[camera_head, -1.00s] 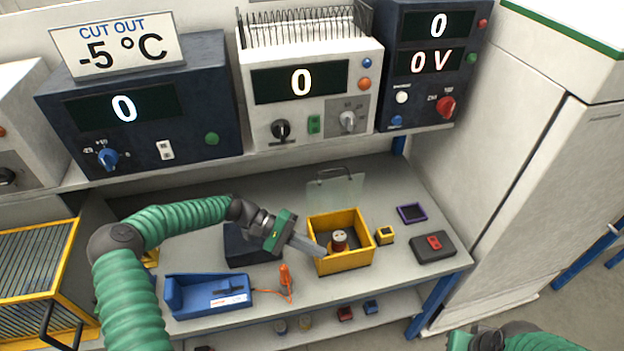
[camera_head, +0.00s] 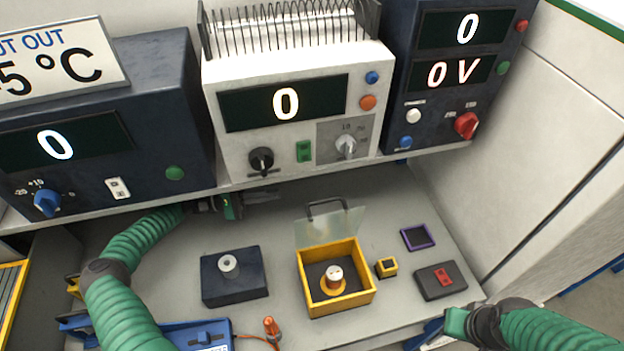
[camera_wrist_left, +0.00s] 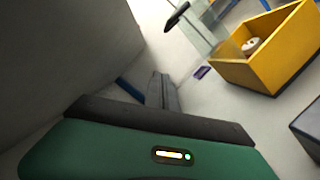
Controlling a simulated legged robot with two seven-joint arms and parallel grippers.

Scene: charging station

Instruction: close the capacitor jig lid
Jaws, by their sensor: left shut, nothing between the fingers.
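The capacitor jig is a yellow open-topped box (camera_head: 340,303) on the bench, with a pale capacitor (camera_head: 333,277) standing inside. Its clear lid (camera_head: 330,228) stands raised at the back edge, with a dark handle (camera_head: 325,205) on top. The jig (camera_wrist_left: 262,68) also shows at upper right in the left wrist view, with part of the lid (camera_wrist_left: 197,28). My left gripper (camera_head: 278,192) is shut and empty, behind and left of the lid, below the instrument shelf, apart from it. Its closed fingers show in the left wrist view (camera_wrist_left: 163,90). My right gripper (camera_head: 452,328) is partly visible at lower right; its fingers are unclear.
A dark block with a round fitting (camera_head: 233,283) sits left of the jig. A small yellow block (camera_head: 387,267), a purple-rimmed square (camera_head: 417,237) and a dark box with a red switch (camera_head: 440,281) lie to its right. The instrument shelf (camera_head: 300,182) overhangs the back.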

